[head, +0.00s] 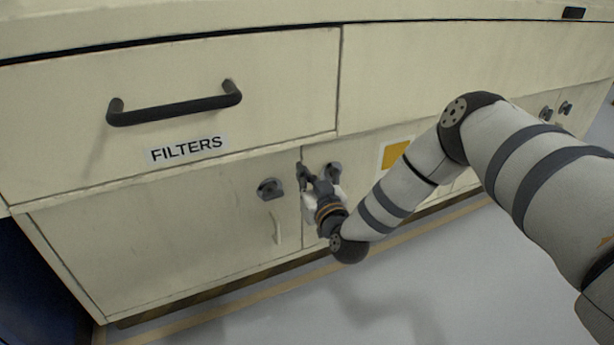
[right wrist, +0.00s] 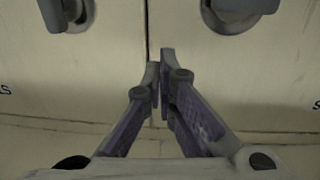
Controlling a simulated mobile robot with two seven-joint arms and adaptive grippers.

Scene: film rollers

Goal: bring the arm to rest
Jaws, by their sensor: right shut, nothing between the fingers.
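My right gripper (head: 305,172) is in front of the lower cabinet doors in the head view, close to the seam between two doors. In the right wrist view the gripper (right wrist: 160,75) is shut with nothing between its fingertips. One latch knob (head: 270,188) sits on the door left of it, and another knob (head: 333,170) on the door right of it. Both also show in the right wrist view, the left knob (right wrist: 66,14) and the right knob (right wrist: 238,12), apart from the fingers. Whether the fingertips touch the door cannot be told. My left gripper is not in view.
A drawer labelled FILTERS (head: 180,100) with a dark bar handle (head: 175,107) is above the doors and is shut. A yellow label (head: 396,154) is on the right door, near my forearm. Grey floor (head: 440,275) is open in front of the cabinet.

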